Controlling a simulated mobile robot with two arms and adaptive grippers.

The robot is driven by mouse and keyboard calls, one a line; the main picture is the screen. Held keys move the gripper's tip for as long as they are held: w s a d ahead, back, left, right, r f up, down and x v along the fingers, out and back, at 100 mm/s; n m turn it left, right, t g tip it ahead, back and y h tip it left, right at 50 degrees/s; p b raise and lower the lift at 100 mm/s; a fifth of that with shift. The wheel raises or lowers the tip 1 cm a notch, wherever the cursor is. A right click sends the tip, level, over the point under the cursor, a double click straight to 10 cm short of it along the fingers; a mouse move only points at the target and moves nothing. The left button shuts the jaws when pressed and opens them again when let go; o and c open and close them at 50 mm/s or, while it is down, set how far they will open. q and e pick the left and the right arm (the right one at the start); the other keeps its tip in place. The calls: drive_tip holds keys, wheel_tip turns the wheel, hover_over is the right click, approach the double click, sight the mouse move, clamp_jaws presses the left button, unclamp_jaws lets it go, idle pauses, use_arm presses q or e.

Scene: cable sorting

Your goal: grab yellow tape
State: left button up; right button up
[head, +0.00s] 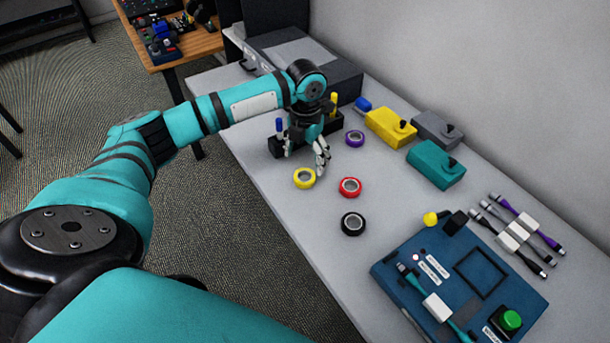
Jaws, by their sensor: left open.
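The yellow tape (304,178) is a small ring lying flat on the grey table. My left gripper (306,162) is open, its fingers pointing down, just behind the yellow tape in the head view. One finger comes down close to the tape's far right edge; I cannot tell whether it touches. Nothing shows between the fingers. My right gripper is not in view.
A red tape (350,187), a black tape (353,223) and a purple tape (354,138) lie nearby. Yellow (390,127) and teal (436,166) boxes stand right. A blue board (400,262) fills the front right.

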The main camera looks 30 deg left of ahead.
sight(306, 178)
use_arm(q)
drive_tip(key=shift+f, duration=0.45)
wheel_tip(306, 178, down, 4)
drive_tip(key=shift+w+f+p, duration=0.1)
drive_tip(key=shift+f+p, duration=0.15)
drive_tip(key=shift+p, duration=0.55)
drive_tip(key=shift+f, duration=0.3)
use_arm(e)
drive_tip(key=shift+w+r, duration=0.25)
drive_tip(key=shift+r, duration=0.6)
use_arm(q)
drive_tip(key=shift+c, duration=0.3)
drive_tip(key=c, duration=1.1)
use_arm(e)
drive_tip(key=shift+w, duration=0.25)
use_arm(q)
drive_tip(key=shift+r, duration=0.1)
